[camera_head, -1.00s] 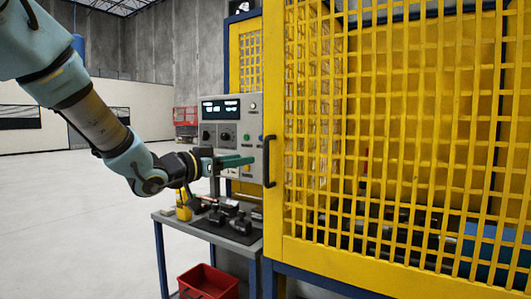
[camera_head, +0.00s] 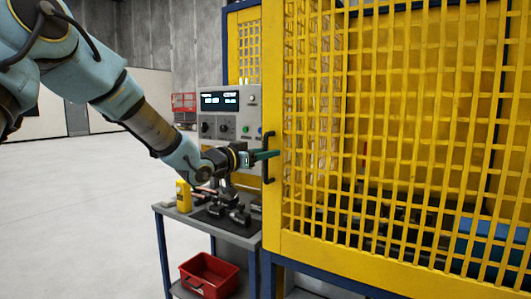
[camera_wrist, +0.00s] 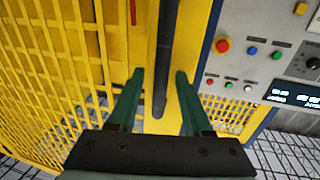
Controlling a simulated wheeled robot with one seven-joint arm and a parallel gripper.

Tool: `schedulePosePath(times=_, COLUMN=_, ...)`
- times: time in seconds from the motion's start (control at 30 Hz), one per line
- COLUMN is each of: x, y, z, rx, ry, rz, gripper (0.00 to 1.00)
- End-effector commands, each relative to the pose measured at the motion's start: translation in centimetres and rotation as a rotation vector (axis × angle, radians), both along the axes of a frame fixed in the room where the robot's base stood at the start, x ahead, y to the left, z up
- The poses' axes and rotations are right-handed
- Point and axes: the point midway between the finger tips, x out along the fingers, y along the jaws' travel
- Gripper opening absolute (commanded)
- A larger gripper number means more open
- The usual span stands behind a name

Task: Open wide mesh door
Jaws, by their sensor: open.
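The yellow mesh door (camera_head: 400,130) fills the right of the head view and looks shut. Its black vertical handle (camera_head: 268,159) is on the door's left edge. My gripper (camera_head: 277,154) is at the handle, its green fingers pointing right. In the wrist view, the black handle (camera_wrist: 164,60) runs between the two green fingertips (camera_wrist: 158,76), with a gap on each side. The fingers are open. I cannot tell how deep the handle sits between them. The yellow door also shows on the left of the wrist view (camera_wrist: 55,60).
A grey control panel (camera_head: 228,118) with buttons stands behind my gripper. Below is a small table (camera_head: 240,239) with tools and a yellow bottle (camera_head: 183,196). A red bin (camera_head: 209,275) is on its lower shelf. The floor (camera_head: 80,220) at the left is clear.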

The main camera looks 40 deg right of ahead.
Motion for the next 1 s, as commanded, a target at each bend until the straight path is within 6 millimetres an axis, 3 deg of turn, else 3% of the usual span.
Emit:
schedulePosePath(times=0.07, x=0.00, y=0.01, z=0.00, rx=0.000, ry=0.000, rz=0.000, gripper=0.44)
schedulePosePath(times=0.47, x=0.00, y=0.03, z=0.01, rx=0.000, ry=0.000, rz=0.000, gripper=0.00)
schedulePosePath(times=1.0, x=-0.01, y=0.03, z=0.02, rx=0.000, ry=0.000, rz=0.000, gripper=0.00)
